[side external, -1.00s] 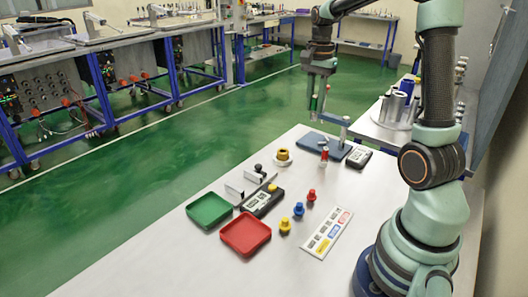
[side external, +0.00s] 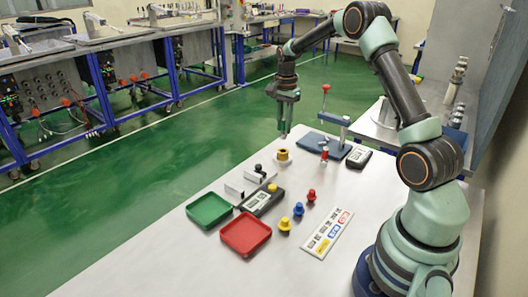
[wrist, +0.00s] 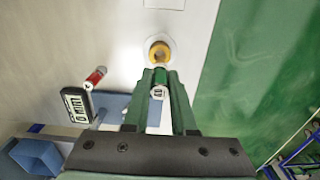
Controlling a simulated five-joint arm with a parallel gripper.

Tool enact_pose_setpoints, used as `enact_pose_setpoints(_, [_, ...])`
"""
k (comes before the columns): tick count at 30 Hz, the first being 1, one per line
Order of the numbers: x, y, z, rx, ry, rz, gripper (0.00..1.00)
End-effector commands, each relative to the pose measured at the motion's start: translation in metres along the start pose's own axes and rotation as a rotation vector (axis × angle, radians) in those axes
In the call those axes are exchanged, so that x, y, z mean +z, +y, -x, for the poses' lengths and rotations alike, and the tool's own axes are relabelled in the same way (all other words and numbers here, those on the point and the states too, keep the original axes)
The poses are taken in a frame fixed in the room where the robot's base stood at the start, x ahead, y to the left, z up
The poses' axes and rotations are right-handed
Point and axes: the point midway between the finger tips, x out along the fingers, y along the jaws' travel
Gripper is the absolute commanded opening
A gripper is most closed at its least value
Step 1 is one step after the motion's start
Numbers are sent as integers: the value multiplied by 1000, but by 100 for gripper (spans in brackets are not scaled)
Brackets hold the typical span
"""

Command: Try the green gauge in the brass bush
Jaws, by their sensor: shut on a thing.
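The brass bush (side external: 283,152) is a short golden ring on a white round base on the table. In the wrist view the bush (wrist: 159,50) shows its dark bore just beyond the fingertips. My gripper (side external: 284,130) points down a little above the bush. In the wrist view my gripper (wrist: 161,82) is shut on the green gauge (wrist: 160,77), a small green cylinder with a pale marked end. The gauge appears apart from the bush, and its far end is hard to see. In the side view the fingers largely hide the gauge.
A blue stand (side external: 312,139) with a red-topped post is right of the bush, with a red gauge (side external: 324,156) and a black digital meter (side external: 358,158) nearby. Green (side external: 209,222) and red (side external: 262,246) trays, coloured knobs and a label card (side external: 340,216) lie nearer.

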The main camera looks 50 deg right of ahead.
Motion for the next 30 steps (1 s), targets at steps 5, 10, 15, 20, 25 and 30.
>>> enact_pose_setpoints(5, [0, 1, -14, 2, -1, 0, 0])
enact_pose_setpoints(10, [0, 1, -26, 1, -1, 0, 0])
enact_pose_setpoints(15, [0, 1, -35, 2, -1, 0, 0])
enact_pose_setpoints(20, [0, 0, -40, 0, 0, 0, 0])
enact_pose_setpoints(25, [0, 0, -41, 0, 0, 0, 0])
enact_pose_setpoints(30, [0, 0, -41, 0, 0, 0, 0])
